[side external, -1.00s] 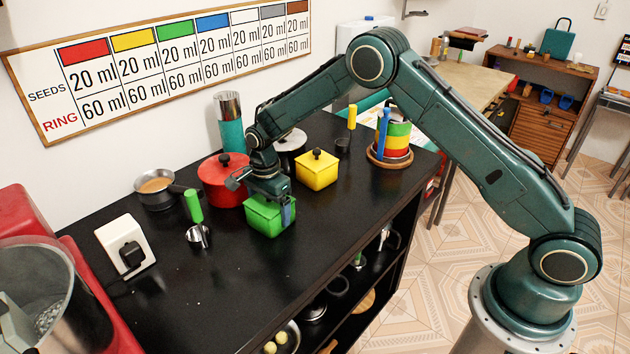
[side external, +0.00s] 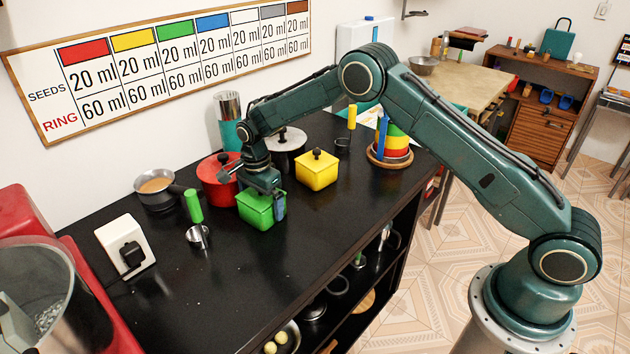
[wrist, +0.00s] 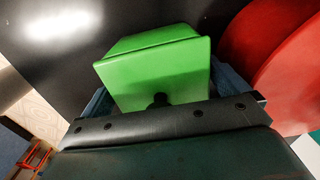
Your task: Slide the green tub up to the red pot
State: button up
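The green tub (side external: 256,209) is a lidded square box standing on the black counter. My gripper (side external: 262,196) is over it from above, with a blue finger down its right side in the side view. In the wrist view the tub (wrist: 158,70) sits between my two blue fingers, which look closed against its sides. The red pot (side external: 219,186) is just behind and left of the tub in the side view. The pot (wrist: 285,65) also shows at the right of the wrist view, a narrow dark gap from the tub. My gripper hides part of the pot and the tub's lid.
A yellow tub (side external: 317,172) stands to the right, with a lidded metal pot (side external: 286,150) behind it. A green-handled cup (side external: 196,225) and a saucepan (side external: 156,188) are to the left. The counter's front is clear.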

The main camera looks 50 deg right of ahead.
jog(key=shift+r, duration=0.1)
notch_tip(320, 180, up, 13)
jog(key=shift+r, duration=0.3)
dwell(0.7)
jog(key=shift+s+d+r, duration=0.1)
jog(key=shift+s+r, duration=0.1)
jog(key=shift+r, duration=0.35)
jog(key=s+d+r+n+t, duration=0.35)
jog(key=s+r+n, duration=0.55)
jog(key=s+r, duration=0.85)
jog(key=s+d+f+n+t, duration=0.1)
jog(key=s+n, duration=0.3)
jog(key=s, duration=0.7)
jog(key=s+d+f+n+t, duration=0.1)
jog(key=s+n, duration=0.3)
jog(key=s, duration=0.7)
jog(key=shift+s+d+f, duration=0.35)
jog(key=shift+d+f, duration=0.1)
jog(key=shift+f, duration=0.2)
